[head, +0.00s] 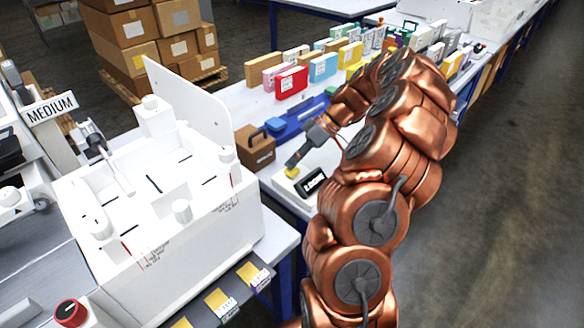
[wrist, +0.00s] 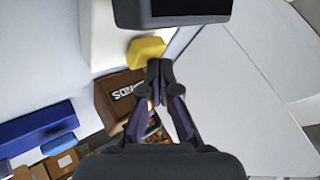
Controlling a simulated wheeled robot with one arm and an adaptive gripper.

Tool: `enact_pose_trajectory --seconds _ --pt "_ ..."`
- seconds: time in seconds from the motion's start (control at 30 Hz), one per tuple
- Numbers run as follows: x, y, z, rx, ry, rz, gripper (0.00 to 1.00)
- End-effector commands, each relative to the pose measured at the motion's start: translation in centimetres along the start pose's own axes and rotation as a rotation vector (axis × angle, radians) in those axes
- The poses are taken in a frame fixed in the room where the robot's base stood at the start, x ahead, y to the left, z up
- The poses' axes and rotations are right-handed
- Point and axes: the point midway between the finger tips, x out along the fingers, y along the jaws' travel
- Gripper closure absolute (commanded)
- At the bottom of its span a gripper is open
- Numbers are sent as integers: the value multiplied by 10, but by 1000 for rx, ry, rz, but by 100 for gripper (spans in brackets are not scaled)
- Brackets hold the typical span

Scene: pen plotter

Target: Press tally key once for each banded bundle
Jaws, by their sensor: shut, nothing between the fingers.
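The tally key is a yellow button (head: 291,172) on a white unit (head: 284,186) with a small dark display (head: 311,182); I cannot read its digits. In the wrist view the yellow key (wrist: 147,50) is beside the fingertips, and part of the display housing (wrist: 172,12) shows at the top. My gripper (head: 291,164) points down at the key with its fingers shut and empty. In the wrist view its tips (wrist: 160,68) overlap the key's edge; I cannot tell if they touch it. No banded bundle can be made out clearly.
A brown box with a handle (head: 254,148) and a blue tool (head: 296,120) lie close behind the key unit. Red (head: 291,83) and other coloured boxes line the bench further back. A large white plotter-like machine (head: 160,195) stands at left. Floor at right is clear.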

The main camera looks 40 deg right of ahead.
Motion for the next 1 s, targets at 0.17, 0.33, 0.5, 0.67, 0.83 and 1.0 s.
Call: enact_pose_trajectory --seconds 0.17,0.33,0.5,0.67,0.83,1.0 --pt "-5 -4 -4 -2 0 1 100" --pt "-10 -8 -7 0 -1 -2 100" --pt "-12 -9 -8 1 -1 -2 100" --pt "-12 -9 -9 0 0 -1 100" --pt "-15 -11 -11 -1 0 -1 100" --pt "-23 -16 -17 -2 0 2 100"
